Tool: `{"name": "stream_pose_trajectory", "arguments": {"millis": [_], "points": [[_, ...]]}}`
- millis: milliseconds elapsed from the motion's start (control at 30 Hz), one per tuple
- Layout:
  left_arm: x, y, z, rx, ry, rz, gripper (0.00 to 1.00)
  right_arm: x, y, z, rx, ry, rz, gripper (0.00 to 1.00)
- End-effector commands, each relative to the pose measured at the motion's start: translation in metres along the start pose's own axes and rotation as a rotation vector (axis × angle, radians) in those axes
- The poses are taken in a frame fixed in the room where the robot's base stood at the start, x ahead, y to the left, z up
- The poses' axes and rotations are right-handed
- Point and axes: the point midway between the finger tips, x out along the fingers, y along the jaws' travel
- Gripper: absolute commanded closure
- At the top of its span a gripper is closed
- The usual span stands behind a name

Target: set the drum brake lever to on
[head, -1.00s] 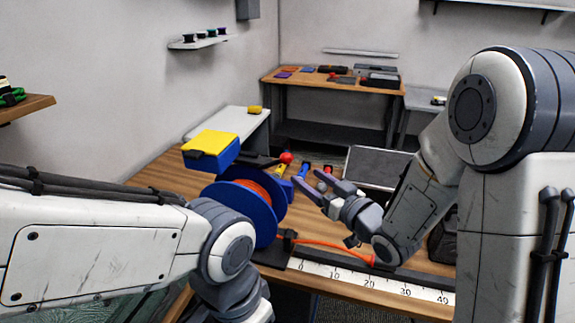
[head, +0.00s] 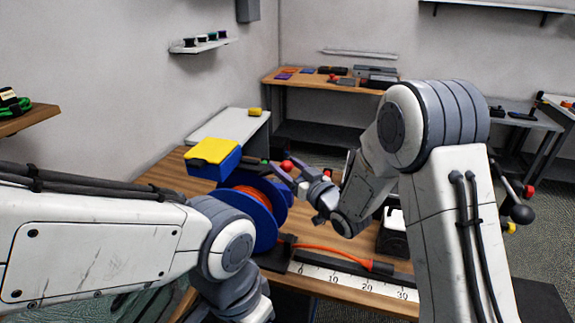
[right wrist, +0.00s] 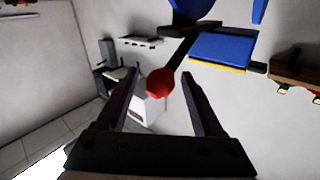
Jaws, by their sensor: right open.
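The brake lever's red knob (head: 287,165) shows in the head view just above the blue drum (head: 268,228) wound with orange cable. In the right wrist view the red knob (right wrist: 160,82) sits on a dark lever arm (right wrist: 182,55) and appears between my finger ends. My right gripper (head: 282,174) is open, its fingers close to the knob. The right wrist view shows the right gripper (right wrist: 160,75) with bare space beside the knob on both sides; I cannot tell the depth exactly. My left arm crosses the front left; its gripper is out of view.
A blue box with a yellow top (head: 213,152) stands left of the knob, behind the drum. An orange cable (head: 335,253) runs right from the drum, above a white ruler strip (head: 340,279).

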Motion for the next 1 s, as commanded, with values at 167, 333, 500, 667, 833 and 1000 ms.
{"name": "stream_pose_trajectory", "arguments": {"millis": [167,333,500,667,833,1000], "points": [[0.0003,0.0,0.0,0.0,0.0,0.0,0.38,-0.0002,0.0,0.0002,0.0,0.0,0.0,0.47],[0.0003,0.0,0.0,0.0,0.0,0.0,0.38,-0.0004,0.0,0.0002,0.0,0.0,0.0,1.0],[0.0003,0.0,0.0,0.0,0.0,0.0,0.38,-0.0006,0.0001,0.0002,-0.001,0.0,0.0,1.0],[0.0002,0.0,0.0,0.0,0.0,0.0,0.38,-0.0007,0.0001,0.0002,-0.001,-0.001,0.0,1.0],[0.0002,0.0,0.0,0.0,0.0,0.0,0.38,-0.0007,0.0001,0.0002,-0.001,-0.001,0.0,1.0],[0.0002,0.0,0.0,0.0,0.0,0.0,0.38,-0.0008,0.0001,0.0002,-0.001,-0.001,0.0,1.0]]}}
